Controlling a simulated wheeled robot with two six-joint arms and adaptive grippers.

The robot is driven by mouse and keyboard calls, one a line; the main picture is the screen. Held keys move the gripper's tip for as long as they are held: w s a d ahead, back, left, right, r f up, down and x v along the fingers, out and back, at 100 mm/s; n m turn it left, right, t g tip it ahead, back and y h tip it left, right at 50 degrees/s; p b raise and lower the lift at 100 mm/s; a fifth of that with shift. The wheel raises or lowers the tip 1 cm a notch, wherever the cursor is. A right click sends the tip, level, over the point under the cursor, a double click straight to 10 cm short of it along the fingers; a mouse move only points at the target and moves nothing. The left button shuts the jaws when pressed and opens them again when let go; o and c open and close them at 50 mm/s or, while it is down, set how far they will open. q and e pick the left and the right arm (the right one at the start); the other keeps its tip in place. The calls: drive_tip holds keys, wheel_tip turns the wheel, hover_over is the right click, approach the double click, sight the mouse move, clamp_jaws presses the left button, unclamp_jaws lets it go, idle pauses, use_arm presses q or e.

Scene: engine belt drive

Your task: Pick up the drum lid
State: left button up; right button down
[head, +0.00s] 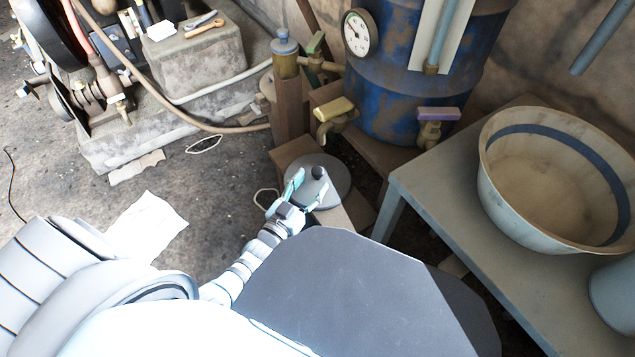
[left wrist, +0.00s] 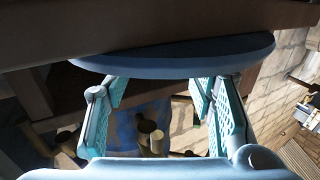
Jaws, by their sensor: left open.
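The drum lid (head: 338,176) is a round grey disc with a dark knob on top. It lies on a low brown support in front of the blue drum in the head view. My left gripper (head: 309,184) is open over the near side of the lid, its teal fingers spread near the knob. In the left wrist view the lid (left wrist: 180,58) shows edge-on as a blue-grey disc, just beyond the open fingers of the gripper (left wrist: 165,92). Nothing is seen held between them. I cannot tell whether the fingers touch the lid. My right gripper is not in view.
The blue drum (head: 385,105) with a gauge (head: 359,33) and taps stands behind the lid. A grey table (head: 420,190) with a large bowl (head: 545,170) is at the right. A white paper sheet (head: 146,226) lies on open floor at the left.

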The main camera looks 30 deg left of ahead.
sight(317, 170)
use_arm(q)
drive_tip(key=w, duration=0.1)
drive_tip(key=w+b, duration=0.1)
drive_tip(key=w, duration=0.2)
drive_tip(key=shift+w+r+b, duration=0.25)
drive_tip(key=shift+b, duration=0.05)
drive_tip(key=shift+w, duration=0.25)
drive_tip(key=shift+r, duration=0.1)
clamp_jaws()
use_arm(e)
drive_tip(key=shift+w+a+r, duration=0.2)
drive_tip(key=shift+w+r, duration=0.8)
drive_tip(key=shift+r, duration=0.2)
use_arm(q)
drive_tip(key=shift+r, duration=0.15)
